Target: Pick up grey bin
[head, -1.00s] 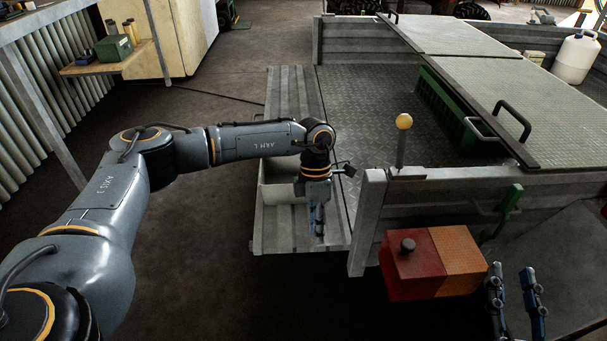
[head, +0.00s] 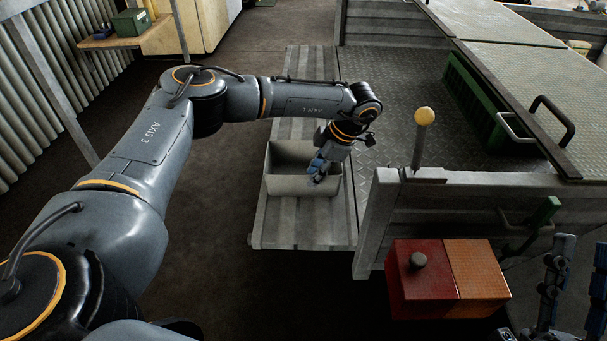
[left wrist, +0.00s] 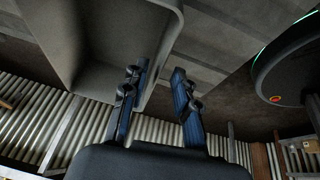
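The grey bin (head: 287,186), an open rectangular box, sits on the grey ledge beside the trailer bed in the head view. My left gripper (head: 317,172) is at its right part, near the near wall. In the left wrist view the bin (left wrist: 100,45) fills the upper left. The two blue fingers of my left gripper (left wrist: 158,102) are apart, one over the bin's inside and one beyond its rim, with the wall between them. Contact cannot be told. My right gripper (head: 572,285) is open and empty at the lower right of the head view.
A red and orange box (head: 448,280) hangs below the trailer's near side. A post with a yellow knob (head: 424,117) stands near the trailer corner. A green crate (head: 478,97) lies on the bed. The ledge (head: 300,232) is clear in front of the bin.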

